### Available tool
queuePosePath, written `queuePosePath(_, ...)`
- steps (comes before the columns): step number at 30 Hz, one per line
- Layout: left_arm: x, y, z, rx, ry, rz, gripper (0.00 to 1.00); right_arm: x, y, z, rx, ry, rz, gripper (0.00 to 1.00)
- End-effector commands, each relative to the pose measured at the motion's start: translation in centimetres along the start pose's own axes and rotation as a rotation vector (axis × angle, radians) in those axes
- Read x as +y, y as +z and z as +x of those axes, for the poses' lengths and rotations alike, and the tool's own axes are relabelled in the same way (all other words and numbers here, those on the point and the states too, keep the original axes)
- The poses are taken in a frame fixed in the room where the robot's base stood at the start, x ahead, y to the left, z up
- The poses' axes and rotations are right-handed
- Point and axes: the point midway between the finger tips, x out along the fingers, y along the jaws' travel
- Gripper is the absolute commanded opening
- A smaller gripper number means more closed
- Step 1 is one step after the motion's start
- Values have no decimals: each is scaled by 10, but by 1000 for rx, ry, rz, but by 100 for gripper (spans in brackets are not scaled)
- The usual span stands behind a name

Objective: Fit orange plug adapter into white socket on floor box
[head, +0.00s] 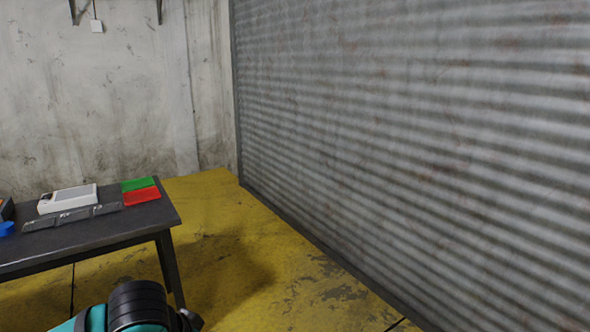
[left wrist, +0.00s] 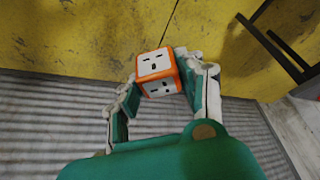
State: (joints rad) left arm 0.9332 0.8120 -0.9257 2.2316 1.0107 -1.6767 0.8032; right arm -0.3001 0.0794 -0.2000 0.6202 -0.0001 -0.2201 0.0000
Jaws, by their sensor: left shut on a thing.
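The orange plug adapter (left wrist: 158,73) shows in the left wrist view as a small cube with orange edges and white socket faces. My left gripper (left wrist: 160,84) is shut on it, with a finger on either side. The adapter is held above the yellow floor. In the head view part of my arm shows at the bottom left, but the adapter and both fingertips are out of view there. No white socket on a floor box can be made out in either view. My right gripper is in neither view.
A dark table (head: 95,232) stands at the left, bearing a white device (head: 67,199), a grey strip, and green (head: 137,184) and red (head: 141,196) pieces. A corrugated metal shutter (head: 420,130) fills the right. Yellow floor (head: 235,240) between them is clear.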

Motion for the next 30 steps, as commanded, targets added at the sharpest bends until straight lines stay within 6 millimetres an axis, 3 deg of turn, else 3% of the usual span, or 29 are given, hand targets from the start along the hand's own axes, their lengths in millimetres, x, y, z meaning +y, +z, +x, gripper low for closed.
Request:
queuePosePath(3,-16,5,-3,1,-70,-168,10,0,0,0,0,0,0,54)
queuePosePath(9,-29,10,-6,1,-129,-315,10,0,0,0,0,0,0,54)
queuePosePath(26,-30,10,-5,0,-134,-329,10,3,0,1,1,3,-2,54)
queuePosePath(30,-29,14,5,-1,-128,-317,10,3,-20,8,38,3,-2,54)
